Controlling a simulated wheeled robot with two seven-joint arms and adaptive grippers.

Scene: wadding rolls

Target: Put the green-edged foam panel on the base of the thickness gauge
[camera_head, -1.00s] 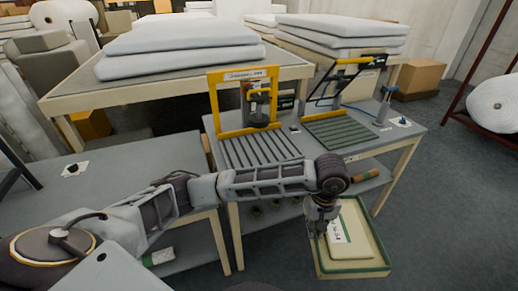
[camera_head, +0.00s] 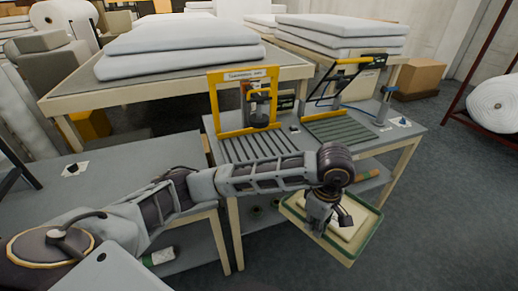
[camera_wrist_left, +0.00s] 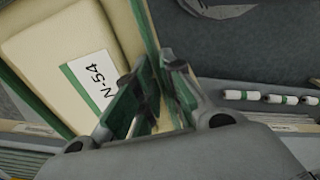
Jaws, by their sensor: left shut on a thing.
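The green-edged foam panel (camera_head: 360,240) is cream with a raised middle. It hangs below my left gripper (camera_head: 322,222), in front of the right end of the gauge table. My left gripper is shut on its edge; in the left wrist view the fingers (camera_wrist_left: 156,85) close on the green-edged side of the panel (camera_wrist_left: 60,35), beside a white label reading N-54 (camera_wrist_left: 92,78). The thickness gauge (camera_head: 213,104) is a yellow frame with a titled top bar. Its slatted grey base (camera_head: 255,147) looks empty; my arm covers its front part. My right gripper is not in view.
A second device with a green slatted bed (camera_head: 340,130) and raised black-and-yellow arm stands right of the gauge. A blue-handled post (camera_head: 385,108) is at the table's right end. A lower shelf holds rolls. Large white pads (camera_head: 180,50) lie on the table behind.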

